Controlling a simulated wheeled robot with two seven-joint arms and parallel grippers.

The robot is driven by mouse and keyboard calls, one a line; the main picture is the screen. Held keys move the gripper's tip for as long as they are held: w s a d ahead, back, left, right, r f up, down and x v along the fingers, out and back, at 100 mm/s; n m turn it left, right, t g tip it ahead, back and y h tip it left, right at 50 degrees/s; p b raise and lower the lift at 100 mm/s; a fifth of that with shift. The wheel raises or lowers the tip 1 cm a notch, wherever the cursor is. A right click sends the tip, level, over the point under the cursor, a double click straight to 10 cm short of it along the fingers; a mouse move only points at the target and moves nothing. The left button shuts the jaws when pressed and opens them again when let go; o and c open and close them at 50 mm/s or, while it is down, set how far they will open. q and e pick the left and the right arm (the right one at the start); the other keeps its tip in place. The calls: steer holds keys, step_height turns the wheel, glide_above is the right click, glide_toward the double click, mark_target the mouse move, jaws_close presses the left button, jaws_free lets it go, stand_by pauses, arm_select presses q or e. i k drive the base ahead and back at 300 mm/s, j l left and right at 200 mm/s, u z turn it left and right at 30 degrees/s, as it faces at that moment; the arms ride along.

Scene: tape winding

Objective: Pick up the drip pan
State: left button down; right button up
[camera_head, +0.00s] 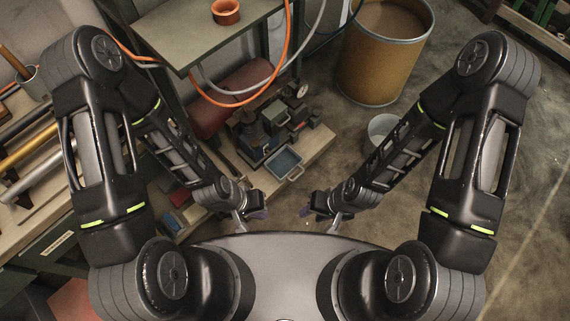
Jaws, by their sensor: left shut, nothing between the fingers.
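A small rectangular pan (283,163) with a blue-grey inside and a pale rim looks like the drip pan. It sits at the front of a low wooden shelf, with a small handle at its right front corner. My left gripper (262,214) is below the pan in the picture, apart from it, shut and empty. My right gripper (305,211) is to the right of the left one, also apart from the pan. Its fingers are too small and dark to tell open from shut.
Small machines and boxes crowd the low shelf (318,142) around the pan. A drum (385,50) and a bucket (382,127) stand on the floor. Open floor lies at right.

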mark_target(286, 162)
steer(key=j+z, duration=0.15)
steer(key=z, duration=0.25)
steer(key=k+j+z, duration=0.1)
steer(key=z, duration=0.35)
steer(key=j+z, duration=0.1)
steer(key=z, duration=0.3)
steer(key=k+z, duration=0.15)
steer(key=z, duration=0.3)
